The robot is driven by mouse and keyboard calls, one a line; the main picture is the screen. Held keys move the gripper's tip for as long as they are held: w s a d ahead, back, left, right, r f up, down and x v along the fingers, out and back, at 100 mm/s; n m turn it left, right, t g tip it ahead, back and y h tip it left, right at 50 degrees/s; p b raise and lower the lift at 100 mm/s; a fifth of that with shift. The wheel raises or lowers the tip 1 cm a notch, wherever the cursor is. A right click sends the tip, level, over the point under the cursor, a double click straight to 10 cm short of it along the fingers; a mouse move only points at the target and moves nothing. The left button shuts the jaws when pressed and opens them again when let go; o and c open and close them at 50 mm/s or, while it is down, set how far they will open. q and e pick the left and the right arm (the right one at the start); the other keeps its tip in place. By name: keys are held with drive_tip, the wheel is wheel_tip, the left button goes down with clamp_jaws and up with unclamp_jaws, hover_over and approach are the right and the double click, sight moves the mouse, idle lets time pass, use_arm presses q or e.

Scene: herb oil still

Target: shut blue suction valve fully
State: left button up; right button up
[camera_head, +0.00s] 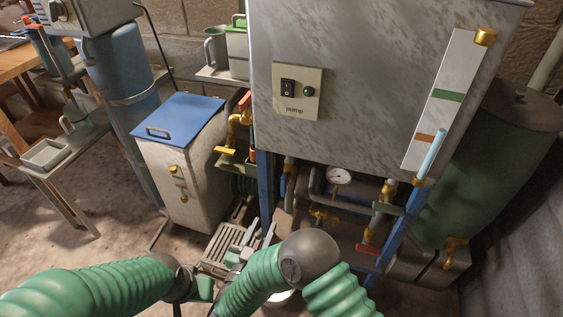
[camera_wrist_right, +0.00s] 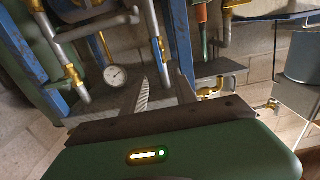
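A small blue part, which looks like the blue valve lever (camera_head: 283,185), shows on a pipe under the grey tank, just right of the front blue leg. My right gripper (camera_head: 259,236) is low in front of that leg, apart from the valve. Its two fingers (camera_wrist_right: 163,86) are spread with nothing between them. My left gripper (camera_head: 200,289) is low at the left, largely hidden; its fingers do not show clearly.
A pressure gauge (camera_head: 339,175) and brass valves sit among the pipes. A red-handled valve (camera_head: 367,249) is further right. The blue frame leg (camera_head: 265,190) stands close to my right gripper. A slatted crate (camera_head: 226,246) is below. A blue-lidded box (camera_head: 180,120) stands left.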

sight(282, 186)
drive_tip(key=b+x, duration=0.5)
drive_tip(key=x, duration=1)
drive_tip(key=shift+w+d, duration=0.15)
drive_tip(key=shift+w, duration=0.15)
drive_tip(key=shift+w+d+r, duration=0.1)
drive_tip(key=shift+w+d, duration=0.1)
drive_tip(key=shift+w, duration=0.25)
clamp_jaws()
